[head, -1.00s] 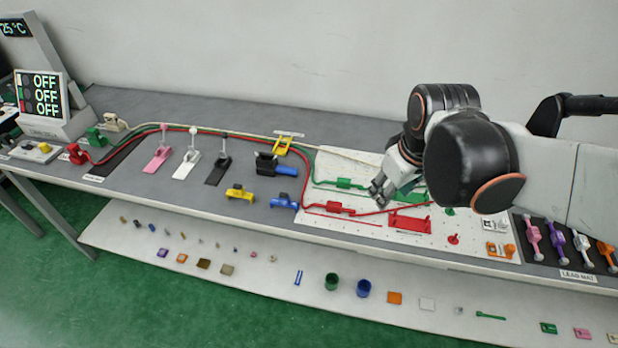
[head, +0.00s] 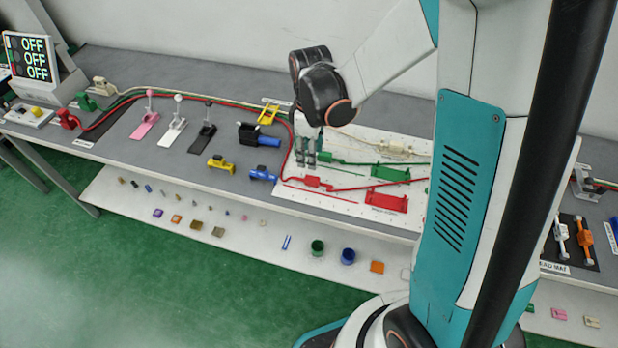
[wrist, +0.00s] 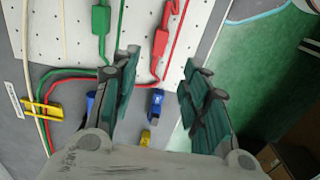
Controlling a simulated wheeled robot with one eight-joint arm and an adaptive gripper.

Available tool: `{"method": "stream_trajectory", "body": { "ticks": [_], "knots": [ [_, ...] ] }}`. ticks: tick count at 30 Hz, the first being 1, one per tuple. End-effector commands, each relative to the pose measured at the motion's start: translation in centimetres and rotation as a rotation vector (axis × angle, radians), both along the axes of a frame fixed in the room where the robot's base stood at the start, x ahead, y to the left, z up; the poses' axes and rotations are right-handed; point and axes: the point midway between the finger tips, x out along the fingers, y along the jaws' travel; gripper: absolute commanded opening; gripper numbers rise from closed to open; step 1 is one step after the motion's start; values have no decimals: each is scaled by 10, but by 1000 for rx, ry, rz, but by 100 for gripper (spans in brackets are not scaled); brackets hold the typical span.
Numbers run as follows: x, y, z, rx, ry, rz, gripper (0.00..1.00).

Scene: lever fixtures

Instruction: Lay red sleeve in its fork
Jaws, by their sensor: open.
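The red sleeve (head: 318,182) is a small block on the red lead, lying on the white pegboard. It also shows in the wrist view (wrist: 161,40), beyond and between my fingertips. The red fork (head: 387,202) stands on the board to the right of the sleeve, with nothing seen lying in it. My gripper (head: 305,160) is over the board's left part, near the red and green sleeves. In the wrist view my gripper (wrist: 160,60) is open and empty, its fingers wide apart. It is not touching the red sleeve as far as I can see.
The green sleeve (head: 328,158) lies just behind the red one, with the green fork (head: 390,174) to its right. A blue clip (head: 263,175), a yellow clip (head: 221,165) and a yellow stand (head: 268,113) are left of the board. The green floor lies beyond the front edge.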

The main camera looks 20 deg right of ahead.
Motion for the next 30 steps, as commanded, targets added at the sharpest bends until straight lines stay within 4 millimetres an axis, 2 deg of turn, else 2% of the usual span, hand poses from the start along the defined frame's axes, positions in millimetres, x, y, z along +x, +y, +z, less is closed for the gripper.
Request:
{"method": "stream_trajectory", "body": {
  "ticks": [1, 6, 17, 25, 30],
  "knots": [
    [1, 0, -14, 0, 0, -1, 42],
    [0, 0, -42, 0, -1, -1, 42],
    [-1, -2, -65, 0, -1, -2, 42],
    [-2, -5, -103, 0, -1, -2, 42],
    [-2, -5, -106, 0, -1, -2, 42]
  ]
}}
